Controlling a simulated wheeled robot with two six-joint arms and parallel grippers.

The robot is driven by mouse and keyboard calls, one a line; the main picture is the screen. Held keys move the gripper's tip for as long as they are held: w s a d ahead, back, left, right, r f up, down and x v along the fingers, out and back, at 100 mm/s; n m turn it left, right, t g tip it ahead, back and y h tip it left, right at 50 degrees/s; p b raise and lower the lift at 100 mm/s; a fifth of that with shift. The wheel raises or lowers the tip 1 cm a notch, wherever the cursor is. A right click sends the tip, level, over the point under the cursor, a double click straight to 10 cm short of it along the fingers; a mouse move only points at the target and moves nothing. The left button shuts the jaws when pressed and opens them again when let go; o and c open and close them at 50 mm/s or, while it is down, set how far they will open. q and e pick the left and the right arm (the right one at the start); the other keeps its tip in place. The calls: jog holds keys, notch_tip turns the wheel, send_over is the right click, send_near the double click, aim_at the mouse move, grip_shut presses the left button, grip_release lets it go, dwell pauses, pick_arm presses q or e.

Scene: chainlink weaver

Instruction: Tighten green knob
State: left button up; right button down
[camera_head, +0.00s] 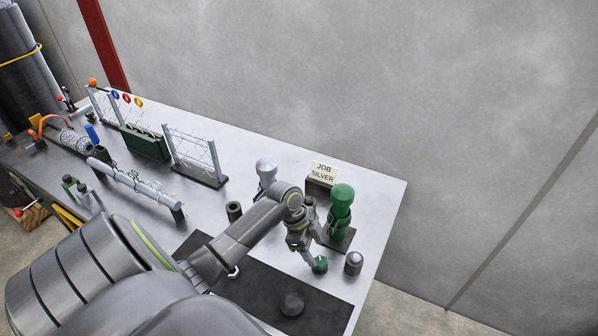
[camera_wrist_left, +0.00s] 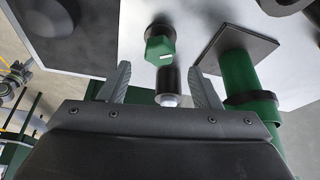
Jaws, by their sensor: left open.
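The green knob (camera_head: 320,265) is a small hexagonal piece near the front right part of the bench. In the left wrist view the green knob (camera_wrist_left: 159,46) carries a small white mark and shows in the gap between my fingertips. My left gripper (camera_head: 311,258) is open, tilted down over the knob. In the left wrist view both fingers of the left gripper (camera_wrist_left: 161,76) stand apart, and no contact with the knob is visible. My right gripper is not in view.
A green post (camera_head: 341,212) on a dark plate stands close behind the gripper. A small dark cylinder (camera_head: 353,263) is right of the knob. A dark mat (camera_head: 255,282) bears a round disc (camera_head: 291,304). A sign reading JOB SILVER (camera_head: 323,173) and a wire fence panel (camera_head: 193,153) stand farther back.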

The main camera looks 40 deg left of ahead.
pick_arm(q)
jog(key=b+v, duration=0.2)
jog(key=v, duration=1.1)
